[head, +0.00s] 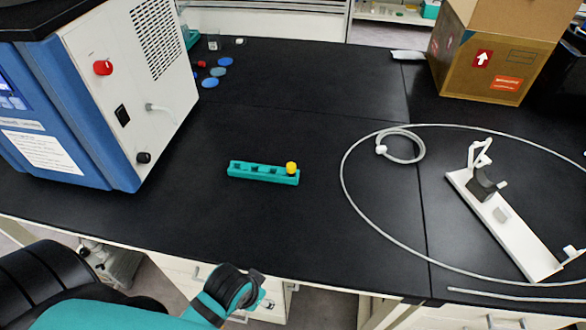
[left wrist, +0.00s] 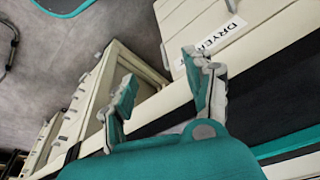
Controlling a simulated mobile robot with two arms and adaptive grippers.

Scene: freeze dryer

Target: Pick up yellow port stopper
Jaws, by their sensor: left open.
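The yellow port stopper (head: 291,168) sits at the right end of a teal holder block (head: 246,172) on the black bench. The holder's other slots look dark and empty. My left gripper (head: 252,298) is in front of the bench's front edge, below and to the left of the holder, well apart from the stopper. In the left wrist view its two fingers (left wrist: 165,85) are spread with nothing between them, pointing toward the cabinet fronts and floor. The stopper is not visible in the left wrist view. My right gripper is not in view.
A blue and white freeze dryer (head: 135,75) stands at the left. A loop of white tubing (head: 345,190) and a white stand (head: 505,225) lie at the right. A cardboard box (head: 490,65) is at the back right. Bench around the holder is clear.

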